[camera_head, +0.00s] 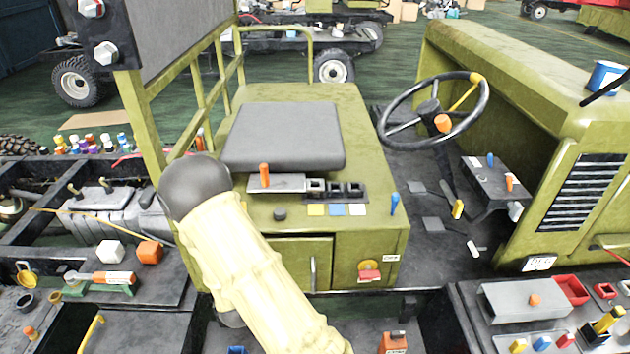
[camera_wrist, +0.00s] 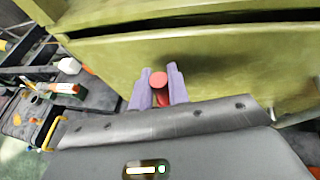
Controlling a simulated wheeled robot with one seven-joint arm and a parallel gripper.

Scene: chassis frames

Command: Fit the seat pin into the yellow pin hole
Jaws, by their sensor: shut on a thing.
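The wrist view shows the lavender fingers of my gripper (camera_wrist: 158,92) shut on a small red pin-like piece (camera_wrist: 158,79), its round end showing between them. A green panel is close beyond it. In the head view my gripper is hidden behind my pale arm. An orange pin (camera_head: 264,174) stands upright on a grey plate (camera_head: 278,184) at the front edge of the seat (camera_head: 285,135). To its right is a dark block with square openings (camera_head: 336,188). In front of the block lie yellow (camera_head: 316,210), blue and white squares. I cannot tell which opening is the yellow one.
The green seat box (camera_head: 300,260) has a door with a vertical handle. A yellow plate with a red knob (camera_head: 369,271) and a blue lever (camera_head: 394,203) are at its right. A steering wheel (camera_head: 436,110) stands farther right. Loose parts and a screwdriver (camera_head: 108,277) lie left.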

